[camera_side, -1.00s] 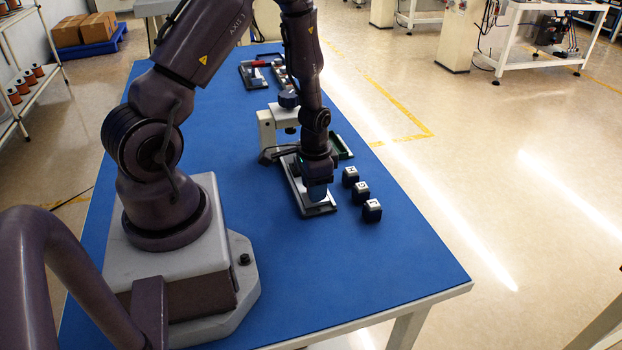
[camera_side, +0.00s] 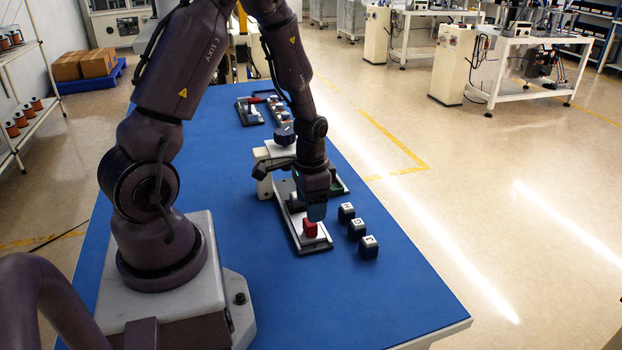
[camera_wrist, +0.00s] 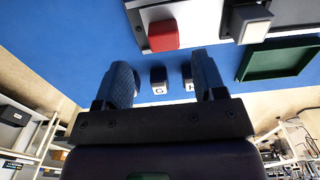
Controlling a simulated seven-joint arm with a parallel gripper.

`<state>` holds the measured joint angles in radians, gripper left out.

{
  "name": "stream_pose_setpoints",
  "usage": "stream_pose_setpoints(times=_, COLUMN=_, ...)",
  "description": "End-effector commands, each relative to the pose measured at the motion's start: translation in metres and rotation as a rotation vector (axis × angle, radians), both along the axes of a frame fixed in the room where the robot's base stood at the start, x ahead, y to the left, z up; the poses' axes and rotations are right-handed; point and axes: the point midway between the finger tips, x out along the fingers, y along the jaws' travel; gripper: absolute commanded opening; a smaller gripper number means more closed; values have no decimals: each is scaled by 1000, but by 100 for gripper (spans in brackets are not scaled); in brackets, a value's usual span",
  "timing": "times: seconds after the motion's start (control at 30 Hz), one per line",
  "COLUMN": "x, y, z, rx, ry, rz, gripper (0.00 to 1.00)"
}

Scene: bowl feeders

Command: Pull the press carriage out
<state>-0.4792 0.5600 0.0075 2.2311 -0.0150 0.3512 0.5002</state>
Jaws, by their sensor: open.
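The press (camera_side: 277,152) is a pale frame with a dark knob on top, standing mid-table in the side view. A long grey track (camera_side: 309,246) runs out from under it toward the near side. A red handle (camera_side: 310,229) stands at the near end of the pale carriage strip on this track; it also shows in the wrist view (camera_wrist: 163,36). My gripper (camera_side: 317,212) hangs just above the handle, apart from it. In the wrist view my gripper (camera_wrist: 164,76) has its fingers wide apart with nothing between them, and the handle lies beyond the fingertips.
Several dark cubes with white lettered tops (camera_side: 357,229) stand in a row right of the track. A green tray (camera_wrist: 280,62) lies beside the press. Other fixtures (camera_side: 250,110) lie at the far end. The near blue tabletop is clear.

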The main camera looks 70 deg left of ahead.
Motion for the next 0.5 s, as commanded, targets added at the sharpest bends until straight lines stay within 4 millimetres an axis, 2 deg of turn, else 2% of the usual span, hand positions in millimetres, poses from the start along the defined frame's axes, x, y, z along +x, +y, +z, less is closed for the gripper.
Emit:
stream_pose_setpoints(times=0.03, x=1, y=1, z=13, rx=3, ry=-7, rz=0, gripper=64)
stream_pose_setpoints(times=0.2, x=1, y=0, z=45, rx=2, ry=-4, rz=0, gripper=64)
stream_pose_setpoints(times=0.33, x=1, y=-1, z=61, rx=0, ry=-2, rz=-1, gripper=64)
stream_pose_setpoints(times=0.5, x=0, y=-1, z=70, rx=-2, ry=1, rz=-1, gripper=64)
